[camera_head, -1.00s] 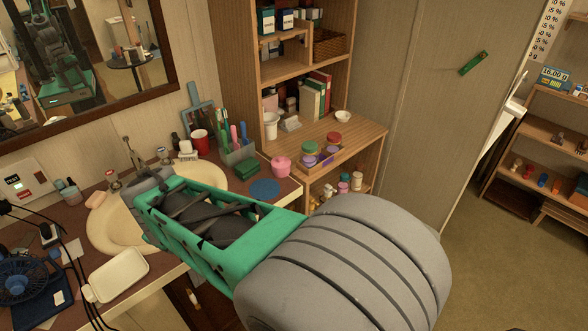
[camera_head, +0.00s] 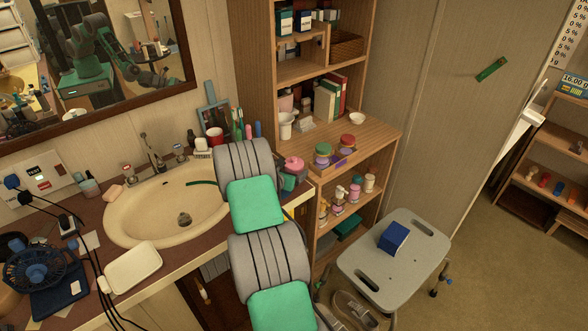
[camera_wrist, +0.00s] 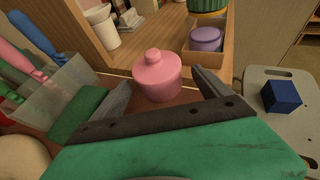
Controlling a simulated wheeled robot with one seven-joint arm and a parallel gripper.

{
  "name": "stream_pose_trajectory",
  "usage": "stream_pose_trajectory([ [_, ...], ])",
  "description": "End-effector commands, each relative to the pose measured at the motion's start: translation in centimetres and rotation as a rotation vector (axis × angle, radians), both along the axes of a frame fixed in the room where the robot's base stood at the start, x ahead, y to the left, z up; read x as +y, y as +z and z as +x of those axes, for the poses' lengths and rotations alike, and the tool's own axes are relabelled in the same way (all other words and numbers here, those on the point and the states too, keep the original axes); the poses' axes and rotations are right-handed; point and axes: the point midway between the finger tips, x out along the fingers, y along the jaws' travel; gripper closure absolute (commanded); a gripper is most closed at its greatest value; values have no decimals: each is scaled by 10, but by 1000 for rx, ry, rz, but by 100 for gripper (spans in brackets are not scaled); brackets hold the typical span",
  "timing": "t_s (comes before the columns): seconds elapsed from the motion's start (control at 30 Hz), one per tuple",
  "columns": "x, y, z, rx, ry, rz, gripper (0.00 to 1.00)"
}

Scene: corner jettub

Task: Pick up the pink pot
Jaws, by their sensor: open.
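The pink pot (camera_head: 293,164) is a small round lidded pot with a knob. It stands at the right end of the brown sink counter, partly hidden by my arm in the head view. In the wrist view the pink pot (camera_wrist: 157,82) is upright, ahead of my palm. My gripper (camera_wrist: 162,78) is open, with one finger to the pot's left and the other to its right. The pot appears between or just beyond the fingertips; I cannot tell whether they touch it.
A clear holder (camera_wrist: 62,92) with brushes and a green block (camera_wrist: 78,115) stand left of the pot. The wooden shelf (camera_head: 375,133) with a tray of jars (camera_head: 335,160) is behind and right. A grey stool (camera_head: 385,285) bears a blue box (camera_head: 393,237). The sink (camera_head: 150,230) is left.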

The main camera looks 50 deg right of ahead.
Motion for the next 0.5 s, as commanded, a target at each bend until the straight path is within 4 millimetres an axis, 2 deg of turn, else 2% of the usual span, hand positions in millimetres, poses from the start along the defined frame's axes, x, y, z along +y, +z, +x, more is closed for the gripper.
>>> stream_pose_trajectory([
  [0.1, -17, -6, 5, -1, -2, 1, 12],
  [0.2, -24, -10, 7, -1, 1, 1, 12],
  [0.4, -24, -11, 8, -1, 1, 2, 13],
  [0.5, -24, -10, 8, -1, 1, 2, 21],
])
